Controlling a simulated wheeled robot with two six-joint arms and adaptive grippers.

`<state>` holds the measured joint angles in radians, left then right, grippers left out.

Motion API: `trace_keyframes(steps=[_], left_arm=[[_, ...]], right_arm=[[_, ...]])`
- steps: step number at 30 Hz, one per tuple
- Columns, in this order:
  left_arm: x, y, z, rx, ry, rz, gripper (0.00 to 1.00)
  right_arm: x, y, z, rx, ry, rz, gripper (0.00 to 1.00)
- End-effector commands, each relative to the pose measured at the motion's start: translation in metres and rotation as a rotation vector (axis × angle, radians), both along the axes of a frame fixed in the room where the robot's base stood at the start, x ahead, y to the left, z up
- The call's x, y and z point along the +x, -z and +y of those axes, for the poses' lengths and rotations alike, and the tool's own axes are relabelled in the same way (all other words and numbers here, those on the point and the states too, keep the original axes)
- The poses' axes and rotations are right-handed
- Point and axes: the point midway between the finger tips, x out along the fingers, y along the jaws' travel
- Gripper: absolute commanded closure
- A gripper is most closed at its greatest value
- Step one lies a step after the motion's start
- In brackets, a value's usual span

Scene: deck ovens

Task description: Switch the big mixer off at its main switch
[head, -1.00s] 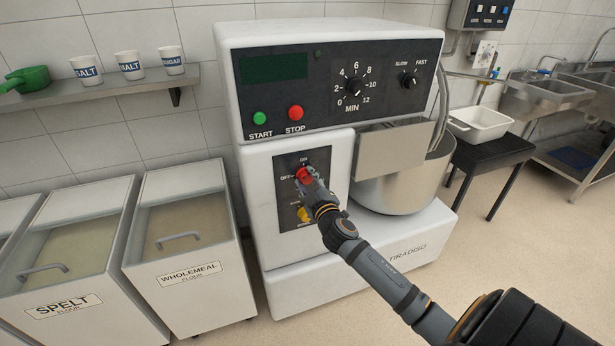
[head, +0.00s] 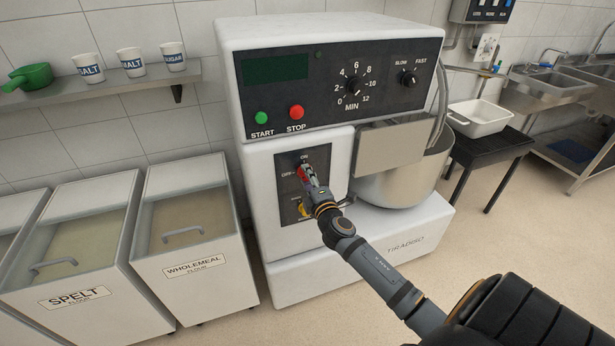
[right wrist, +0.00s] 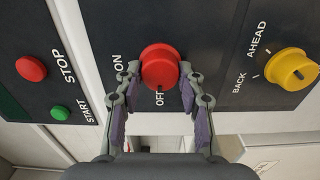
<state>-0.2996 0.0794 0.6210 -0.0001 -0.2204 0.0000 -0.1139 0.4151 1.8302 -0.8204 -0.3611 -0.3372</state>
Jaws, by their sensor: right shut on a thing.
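The big mixer (head: 232,50) stands in the middle of the head view. Its main switch is a red round knob (right wrist: 160,65) on a dark plate, with ON and OFF lettered beside it. In the right wrist view a small dark mark at the knob's lower edge lies by the word OFF. My right gripper (head: 304,175) is shut on the red knob, one finger on each side; it also shows in the right wrist view (right wrist: 159,80). In the head view the gripper partly hides the knob. The mixer's display (head: 275,67) is dark. My left gripper is not in view.
A yellow knob (right wrist: 291,68) marked AHEAD and BACK is on the same plate. The green START (head: 261,118) and red STOP (head: 296,111) buttons are above. Flour bins (head: 190,285) stand left; a steel bowl (head: 395,185) is right of the plate.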

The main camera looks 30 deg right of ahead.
Motion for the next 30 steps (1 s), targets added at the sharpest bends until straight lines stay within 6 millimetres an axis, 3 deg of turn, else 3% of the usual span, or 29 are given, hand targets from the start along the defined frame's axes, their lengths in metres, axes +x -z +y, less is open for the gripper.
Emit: trace_keyframes(steps=[18,19,21,23,30], left_arm=[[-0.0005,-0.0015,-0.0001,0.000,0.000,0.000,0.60],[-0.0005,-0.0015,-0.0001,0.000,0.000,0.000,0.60],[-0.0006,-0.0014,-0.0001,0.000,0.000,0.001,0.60],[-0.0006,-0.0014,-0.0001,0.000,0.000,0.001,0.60],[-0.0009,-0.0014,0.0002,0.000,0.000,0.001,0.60]], right_arm=[[0.0000,0.0004,0.0002,-0.034,-0.001,0.008,0.93],[0.0000,0.0004,0.0002,-0.034,-0.001,0.008,0.57],[0.0000,0.0004,0.0002,-0.034,-0.001,0.008,0.48],[-0.0001,0.0004,0.0001,-0.034,0.000,0.008,0.40],[-0.0001,0.0004,0.0001,-0.033,0.000,0.008,0.39]])
